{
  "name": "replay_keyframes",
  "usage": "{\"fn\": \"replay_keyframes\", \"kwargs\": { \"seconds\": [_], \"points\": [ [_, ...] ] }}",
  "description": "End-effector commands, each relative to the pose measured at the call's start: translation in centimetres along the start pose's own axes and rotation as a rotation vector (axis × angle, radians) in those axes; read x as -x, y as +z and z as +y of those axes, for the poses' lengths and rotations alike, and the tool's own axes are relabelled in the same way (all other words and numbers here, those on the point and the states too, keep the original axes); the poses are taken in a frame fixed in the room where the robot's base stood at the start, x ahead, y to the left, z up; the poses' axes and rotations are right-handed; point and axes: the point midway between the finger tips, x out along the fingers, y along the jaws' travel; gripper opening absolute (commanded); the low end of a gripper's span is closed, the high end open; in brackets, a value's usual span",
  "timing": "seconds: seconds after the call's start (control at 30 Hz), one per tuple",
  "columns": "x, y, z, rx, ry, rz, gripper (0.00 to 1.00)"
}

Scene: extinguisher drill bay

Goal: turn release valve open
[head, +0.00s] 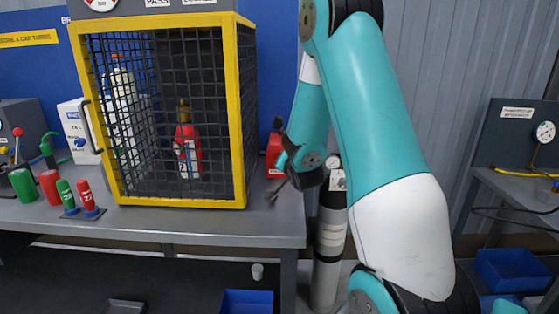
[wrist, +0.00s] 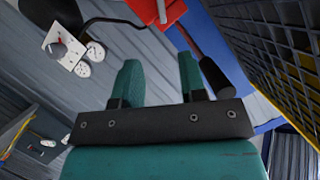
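My gripper (wrist: 160,76) is open in the wrist view, with two teal fingers apart and only grey background visible between them. A dark lever with a thick black grip (wrist: 215,76) lies just beyond and to the right of the right finger; I cannot tell for sure whether it is the release valve. A red body (wrist: 155,10) is at the top of that view, by the lever's far end. In the head view, the red body (head: 274,154) is partly hidden behind my wrist. The gripper's fingers are not clear there.
A yellow-framed mesh cage (head: 240,120) holding a red extinguisher (head: 187,150) stands on the grey bench (head: 190,222), left of my arm. A black-and-grey cylinder (head: 328,240) with a gauge plate (head: 337,180) stands beside the bench. Its plate also shows in the wrist view (wrist: 62,44).

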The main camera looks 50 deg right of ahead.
Motion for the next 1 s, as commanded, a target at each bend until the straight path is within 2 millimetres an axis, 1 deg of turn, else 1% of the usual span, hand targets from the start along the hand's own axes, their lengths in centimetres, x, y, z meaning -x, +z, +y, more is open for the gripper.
{"fn": "replay_keyframes", "kwargs": {
  "seconds": [0.17,0.5,0.7,0.83,1.0],
  "points": [
    [-2.6,-0.1,-0.1,-0.001,0.000,0.000,0.38],
    [-10.4,-0.1,-0.1,-0.001,0.000,-0.001,0.38],
    [-14.3,-0.1,-0.1,0.000,-0.001,0.000,0.38],
    [-15.9,0.0,-0.1,0.000,-0.001,-0.001,0.38],
    [-16.8,0.0,-0.1,0.000,-0.002,-0.001,0.38]
  ]
}}
